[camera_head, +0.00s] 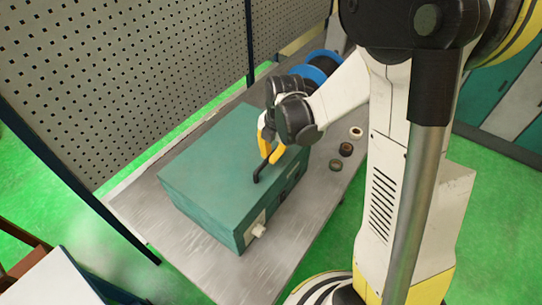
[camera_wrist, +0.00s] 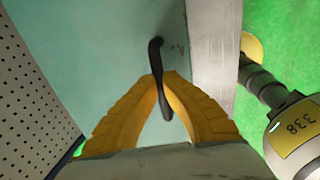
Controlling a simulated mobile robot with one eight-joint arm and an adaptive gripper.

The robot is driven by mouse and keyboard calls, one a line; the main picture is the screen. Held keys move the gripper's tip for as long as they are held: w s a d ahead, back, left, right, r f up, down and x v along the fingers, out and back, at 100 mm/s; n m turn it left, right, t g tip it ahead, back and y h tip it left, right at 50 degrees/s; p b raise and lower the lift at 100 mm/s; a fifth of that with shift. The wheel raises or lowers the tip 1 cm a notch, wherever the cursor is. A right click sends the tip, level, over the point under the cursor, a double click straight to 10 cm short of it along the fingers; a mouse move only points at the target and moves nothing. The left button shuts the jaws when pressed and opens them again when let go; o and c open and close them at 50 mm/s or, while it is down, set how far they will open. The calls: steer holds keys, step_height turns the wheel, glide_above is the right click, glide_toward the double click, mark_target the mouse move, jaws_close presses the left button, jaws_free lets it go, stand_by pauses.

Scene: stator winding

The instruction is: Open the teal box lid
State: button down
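The teal box (camera_head: 215,180) stands on a grey table, and its flat top lid (camera_head: 215,155) looks closed. A black curved handle (camera_head: 261,172) sits near the lid's right edge. It also shows in the wrist view (camera_wrist: 155,50), running down between my fingers. My gripper (camera_head: 270,158) is over this edge of the lid, with its yellow fingers pointing down. In the wrist view, the two fingertips (camera_wrist: 163,76) are close together on either side of the handle and appear to touch it. The fingers partly hide the handle's lower part.
The grey table (camera_head: 140,205) has bare room left of and in front of the box. A perforated panel (camera_head: 120,70) stands behind it. Small round parts (camera_head: 346,149) lie right of the box, and a blue spool (camera_head: 318,68) is behind my gripper.

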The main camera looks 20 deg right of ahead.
steer(key=w+a+r+g+p, duration=0.1)
steer(key=w+r+p, duration=0.1)
steer(key=r, duration=0.4)
steer(key=w+a+r+g+h+p, duration=0.1)
steer(key=w+a+r+p, duration=0.1)
steer(key=r, duration=0.3)
steer(key=shift+w+r+p, duration=0.3)
steer(key=shift+r, duration=0.1)
steer(key=c, duration=1.4)
jaws_free()
steer(key=shift+w+a+f, duration=0.15)
steer(key=shift+w+f, duration=0.05)
steer(key=shift+f, duration=0.1)
steer(key=shift+s+r, duration=0.1)
steer(key=r, duration=1.2)
steer(key=shift+w+a, duration=0.2)
steer(key=shift+w, duration=0.15)
